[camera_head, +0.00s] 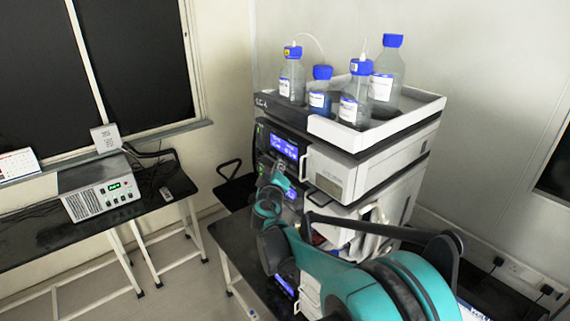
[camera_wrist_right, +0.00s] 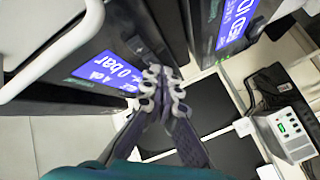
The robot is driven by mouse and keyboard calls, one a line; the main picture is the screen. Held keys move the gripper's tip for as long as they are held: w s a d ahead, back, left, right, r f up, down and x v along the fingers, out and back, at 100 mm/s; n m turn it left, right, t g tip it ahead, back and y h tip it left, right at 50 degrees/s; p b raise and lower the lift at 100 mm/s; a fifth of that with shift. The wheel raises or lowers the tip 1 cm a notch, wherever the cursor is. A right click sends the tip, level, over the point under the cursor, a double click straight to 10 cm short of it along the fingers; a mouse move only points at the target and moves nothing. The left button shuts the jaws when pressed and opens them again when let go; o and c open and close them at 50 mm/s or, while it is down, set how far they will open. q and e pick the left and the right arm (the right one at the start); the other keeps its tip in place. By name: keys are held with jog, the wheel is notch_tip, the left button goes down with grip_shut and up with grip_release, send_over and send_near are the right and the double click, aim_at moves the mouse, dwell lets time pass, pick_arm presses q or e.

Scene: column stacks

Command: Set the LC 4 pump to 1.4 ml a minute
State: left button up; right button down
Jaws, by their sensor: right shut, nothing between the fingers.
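A stack of instruments (camera_head: 385,165) stands on a dark bench, with a label on its top tray that looks like "LC 4" but is small. Its upper module has a lit blue display (camera_head: 285,147); a second blue display shows lower, partly behind my arm. My right gripper (camera_head: 272,172) is in front of the stack's face, at about the second module. In the right wrist view its fingers (camera_wrist_right: 163,90) are shut together and empty, close to the edge of a blue display (camera_wrist_right: 112,72) whose text includes "bar". Contact is unclear. No flow figure is legible. My left gripper is not in view.
A white tray (camera_head: 345,136) on top holds several blue-capped bottles. Open white door-like parts (camera_head: 372,222) show beside my right arm. Another blue display (camera_wrist_right: 238,22) shows in the wrist view. A control box (camera_head: 100,190) stands on the left bench, with floor between.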

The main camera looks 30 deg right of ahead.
jog(key=shift+d, duration=0.4)
dwell(0.7)
jog(key=shift+a, duration=0.85)
jog(key=shift+s+a+b, duration=0.2)
jog(key=shift+a+b, duration=0.15)
jog(key=shift+a, duration=2.15)
jog(key=s+a+f+g+y+b, duration=0.2)
jog(key=s+a+f+b, duration=0.4)
jog(key=f, duration=1)
jog(key=s+a+f+m+g+y+b, duration=0.1)
jog(key=s+a+f+y+b, duration=0.4)
jog(key=s+f+b, duration=0.7)
jog(key=s+a+f+g+y+b, duration=0.3)
jog(key=s+a+f+b, duration=0.5)
jog(key=f+b, duration=0.7)
notch_tip(320, 180, down, 7)
jog(key=shift+s+a+f+m+y+b, duration=0.15)
jog(key=shift+s+m+y+b, duration=0.3)
jog(key=shift+s, duration=0.45)
